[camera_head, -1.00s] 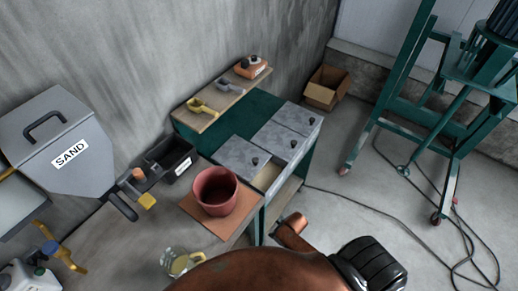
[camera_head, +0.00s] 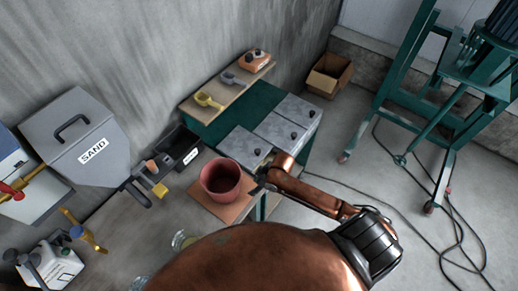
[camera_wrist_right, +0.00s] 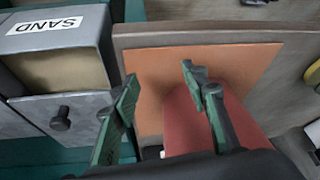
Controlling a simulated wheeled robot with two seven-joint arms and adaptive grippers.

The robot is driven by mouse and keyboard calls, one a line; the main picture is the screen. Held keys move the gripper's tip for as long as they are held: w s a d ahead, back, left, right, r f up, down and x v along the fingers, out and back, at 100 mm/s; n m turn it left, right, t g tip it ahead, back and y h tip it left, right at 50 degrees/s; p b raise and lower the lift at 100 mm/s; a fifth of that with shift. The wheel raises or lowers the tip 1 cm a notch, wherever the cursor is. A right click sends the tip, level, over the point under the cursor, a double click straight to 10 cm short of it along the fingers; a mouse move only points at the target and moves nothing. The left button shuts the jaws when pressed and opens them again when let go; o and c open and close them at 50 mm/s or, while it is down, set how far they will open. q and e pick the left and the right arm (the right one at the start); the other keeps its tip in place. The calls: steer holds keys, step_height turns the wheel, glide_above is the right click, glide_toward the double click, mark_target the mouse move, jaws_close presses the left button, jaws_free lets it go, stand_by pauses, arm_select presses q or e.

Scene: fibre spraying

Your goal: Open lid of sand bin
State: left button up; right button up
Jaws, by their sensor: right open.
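A grey bin with a SAND label (camera_wrist_right: 44,26) is at the upper left of the right wrist view. A tan interior shows through a gap beside its grey lid (camera_wrist_right: 25,112), which has a black knob (camera_wrist_right: 60,121). In the head view, three grey lids with black knobs lie in a row, the nearest one (camera_head: 240,147) left of my right gripper (camera_head: 263,177). My right gripper (camera_wrist_right: 161,88) is open and empty, above the orange board and close to the red pot (camera_wrist_right: 183,122). It partly hides the bins' front in the head view. My left gripper is out of view.
A large grey hopper (camera_head: 105,170), also labelled SAND, stands at the left. The red pot (camera_head: 221,180) sits on an orange board (camera_head: 222,211). A black tray (camera_head: 175,148) and scoops (camera_head: 207,101) are nearby. A green machine frame (camera_head: 385,125) stands right.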

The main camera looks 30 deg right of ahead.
steer(key=w+d+r, duration=0.2)
steer(key=w+d, duration=0.4)
steer(key=w, duration=0.2)
glide_toward(258, 150)
steer(key=a, duration=0.1)
steer(key=shift+h, duration=0.3)
steer(key=shift+p+x, duration=0.6)
steer(key=shift+x, duration=3.5)
steer(key=shift+s+d, duration=0.1)
steer(key=shift+c, duration=0.7)
jaws_close()
